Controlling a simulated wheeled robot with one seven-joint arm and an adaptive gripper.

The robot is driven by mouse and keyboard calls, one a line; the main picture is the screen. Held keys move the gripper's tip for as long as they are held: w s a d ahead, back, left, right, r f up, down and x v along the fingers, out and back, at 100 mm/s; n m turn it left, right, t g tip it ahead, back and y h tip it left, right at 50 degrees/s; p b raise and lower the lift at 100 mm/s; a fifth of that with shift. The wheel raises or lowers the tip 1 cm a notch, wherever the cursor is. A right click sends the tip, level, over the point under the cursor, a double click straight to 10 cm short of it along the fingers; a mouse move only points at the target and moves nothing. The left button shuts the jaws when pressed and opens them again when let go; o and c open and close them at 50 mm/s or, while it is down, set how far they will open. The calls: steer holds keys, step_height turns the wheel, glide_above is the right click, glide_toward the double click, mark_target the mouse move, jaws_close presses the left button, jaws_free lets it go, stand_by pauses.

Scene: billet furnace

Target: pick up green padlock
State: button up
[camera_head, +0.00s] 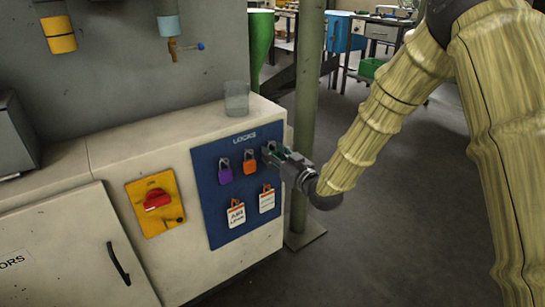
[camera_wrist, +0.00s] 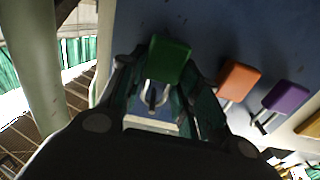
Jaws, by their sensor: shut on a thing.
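The green padlock (camera_wrist: 169,58) sits between the fingers of my gripper (camera_wrist: 158,90) in the wrist view, close to the blue lock board (camera_wrist: 215,25). My gripper is shut on it. In the head view my gripper (camera_head: 278,158) reaches the right edge of the blue board (camera_head: 208,170) and mostly hides the green padlock. I cannot tell whether the padlock still hangs on its hook.
An orange padlock (camera_head: 249,162) and a purple padlock (camera_head: 225,172) hang left of my gripper. White tags (camera_head: 236,214) hang below. A yellow plate with a red switch (camera_head: 157,200) is further left. A green post (camera_head: 306,110) stands close by on the right.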

steer(key=shift+r+p, duration=0.35)
steer(key=shift+r, duration=0.2)
steer(key=shift+r+p, duration=0.35)
steer(key=shift+r, duration=0.2)
steer(key=p+v, duration=0.3)
steer(key=v, duration=1.5)
steer(key=shift+f+p, duration=0.3)
steer(key=shift+w+f, duration=0.1)
